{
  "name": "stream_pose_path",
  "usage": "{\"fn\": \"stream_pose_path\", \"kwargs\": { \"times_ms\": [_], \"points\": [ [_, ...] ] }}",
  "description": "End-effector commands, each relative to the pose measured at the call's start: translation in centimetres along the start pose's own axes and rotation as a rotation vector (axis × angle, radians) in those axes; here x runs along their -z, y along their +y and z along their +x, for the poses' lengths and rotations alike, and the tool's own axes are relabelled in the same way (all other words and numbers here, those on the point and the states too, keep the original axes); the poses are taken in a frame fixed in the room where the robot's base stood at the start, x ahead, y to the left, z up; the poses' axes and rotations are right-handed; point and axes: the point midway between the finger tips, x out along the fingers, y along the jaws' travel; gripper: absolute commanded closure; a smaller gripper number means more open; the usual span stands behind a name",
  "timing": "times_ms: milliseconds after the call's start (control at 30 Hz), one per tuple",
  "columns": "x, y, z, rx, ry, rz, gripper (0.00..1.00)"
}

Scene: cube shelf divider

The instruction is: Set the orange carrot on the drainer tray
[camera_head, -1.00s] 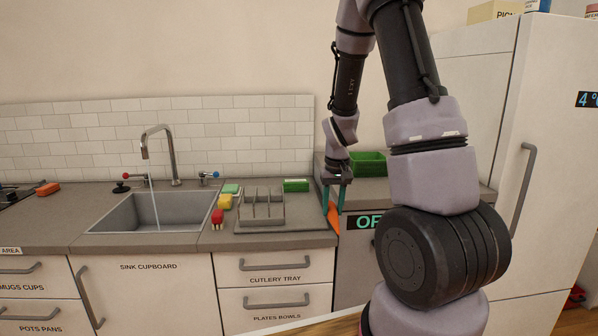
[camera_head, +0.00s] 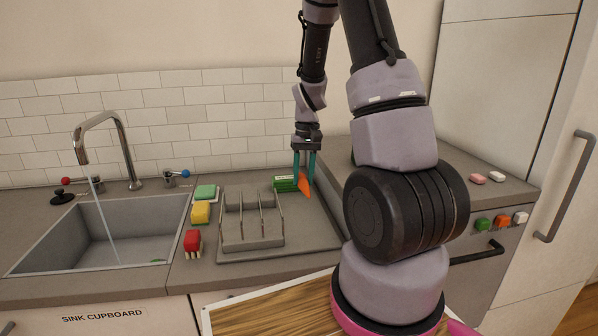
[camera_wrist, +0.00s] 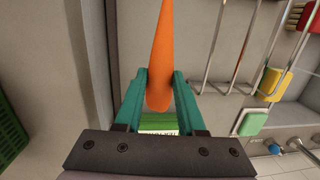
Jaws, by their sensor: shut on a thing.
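My gripper (camera_head: 304,176) is shut on the orange carrot (camera_head: 305,188), which hangs point-down between the teal fingers. In the wrist view, the carrot (camera_wrist: 168,45) runs up out of the frame from between the fingertips (camera_wrist: 160,80). The grey drainer tray (camera_head: 305,238) lies on the counter right of the sink, with a wire rack (camera_head: 250,230) on its left part. The carrot appears over the tray's right rear area. I cannot tell whether its tip touches the tray.
A green labelled block (camera_head: 284,183) stands close behind the carrot. A red brush (camera_head: 193,242), a yellow sponge (camera_head: 201,212) and a green sponge (camera_head: 205,192) line the tray's left side. The tray's right part looks bare. A green crate (camera_wrist: 10,140) is at left in the wrist view.

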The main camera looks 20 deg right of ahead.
Motion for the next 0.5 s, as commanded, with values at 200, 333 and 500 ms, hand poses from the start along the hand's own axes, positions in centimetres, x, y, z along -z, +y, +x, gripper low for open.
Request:
{"fn": "stream_pose_path", "kwargs": {
  "times_ms": [200, 333, 500],
  "points": [
    [0.1, 0.2, 2.0, -0.001, -0.002, 0.000, 1.00],
    [0.2, 0.4, 3.6, 0.000, -0.003, 0.001, 1.00],
    [0.4, 0.6, 5.7, 0.000, -0.002, 0.001, 1.00]
  ]
}}
